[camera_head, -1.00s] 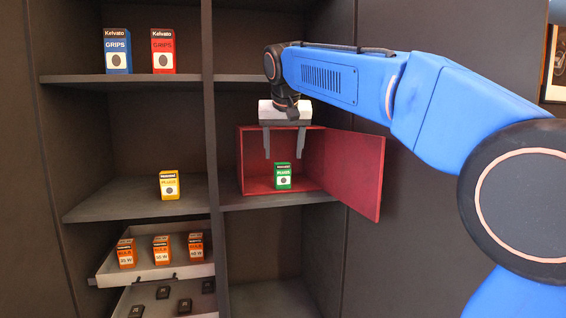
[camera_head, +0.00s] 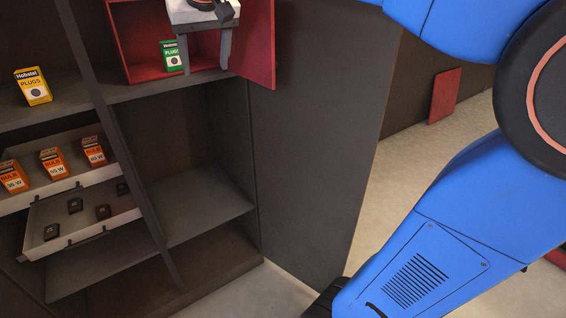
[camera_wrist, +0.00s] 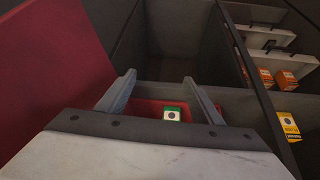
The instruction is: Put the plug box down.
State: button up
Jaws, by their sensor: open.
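A green plug box (camera_head: 171,55) stands upright inside the open red cabinet (camera_head: 142,73) on the shelf. My gripper (camera_head: 206,68) is open and empty in front of the cabinet opening, a little to the right of the green box in the head view. In the wrist view the green box (camera_wrist: 171,113) shows between the two open fingers (camera_wrist: 158,85), apart from them. A yellow plug box (camera_head: 33,87) stands on the shelf to the left, and it also shows in the wrist view (camera_wrist: 289,126).
The red cabinet door (camera_head: 262,45) stands open to the right. Below left, an upper drawer (camera_head: 78,178) holds orange bulb boxes (camera_head: 54,163) and a lower drawer (camera_head: 88,229) holds small black items. The shelf below the cabinet (camera_head: 205,213) is bare.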

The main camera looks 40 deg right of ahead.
jog(key=s+d+f, duration=0.2)
jog(key=s+f, duration=1)
jog(key=f, duration=0.2)
jog(key=s+d+f+n+g+y, duration=0.1)
jog(key=s+d+f, duration=0.1)
jog(key=s+f, duration=1.1)
jog(key=shift+s+f, duration=0.25)
jog(key=shift+f, duration=0.6)
jog(key=shift+c, duration=0.3)
